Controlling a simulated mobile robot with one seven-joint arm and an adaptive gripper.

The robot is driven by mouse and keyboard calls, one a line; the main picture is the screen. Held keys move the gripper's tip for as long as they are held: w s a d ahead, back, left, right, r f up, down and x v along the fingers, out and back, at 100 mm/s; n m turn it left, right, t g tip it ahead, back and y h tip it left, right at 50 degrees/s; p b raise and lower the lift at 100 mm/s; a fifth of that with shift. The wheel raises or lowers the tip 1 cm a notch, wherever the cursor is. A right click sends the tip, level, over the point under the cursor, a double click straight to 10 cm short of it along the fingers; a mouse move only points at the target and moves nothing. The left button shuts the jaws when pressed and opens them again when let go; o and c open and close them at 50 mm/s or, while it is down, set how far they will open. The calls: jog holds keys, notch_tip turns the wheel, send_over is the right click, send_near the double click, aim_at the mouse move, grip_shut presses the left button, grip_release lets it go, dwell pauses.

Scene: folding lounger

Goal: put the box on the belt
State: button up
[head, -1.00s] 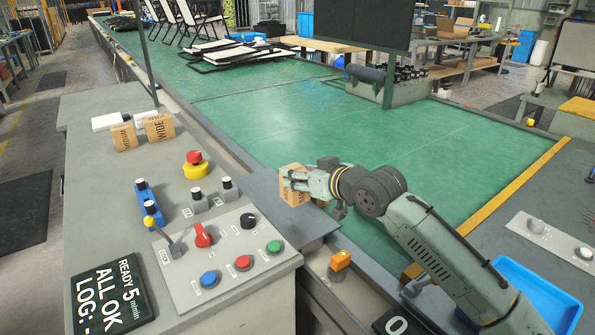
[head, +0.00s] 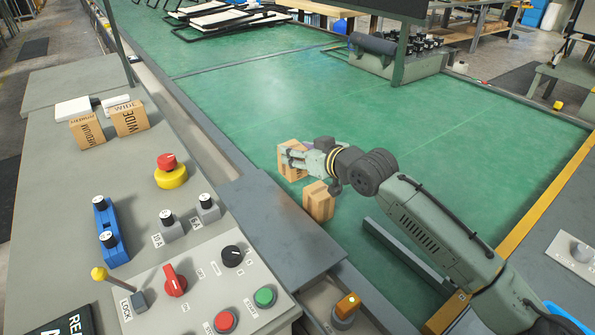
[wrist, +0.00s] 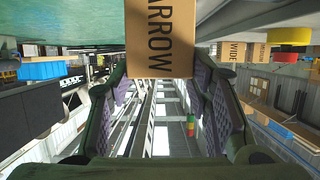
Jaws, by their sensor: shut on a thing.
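My gripper (head: 290,158) is shut on a cardboard box (head: 291,170), with its fingers across the box's upper part. In the wrist view the held box (wrist: 161,38) sits between the two fingers and shows the letters "ARROW"; its top is cut off by the frame. In the head view the held box appears over the green belt (head: 250,95), past the grey plate's edge. I cannot tell whether its underside touches the belt.
Boxes marked MEDIUM (head: 87,131) and WIDE (head: 130,118) stand on the grey console at left, near a red stop button (head: 167,162) and several knobs. A grey plate (head: 275,225) borders the belt. A dark screen post stands at the back. The belt's middle is clear.

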aim_at(299, 171)
jog(key=shift+f+p, duration=0.55)
jog(key=shift+f, duration=2.35)
jog(key=shift+f, duration=0.2)
jog(key=o, duration=1.4)
jog(key=shift+r, duration=0.35)
jog(key=v, duration=1.2)
jog(key=shift+d+f, duration=0.1)
jog(key=shift+f, duration=0.1)
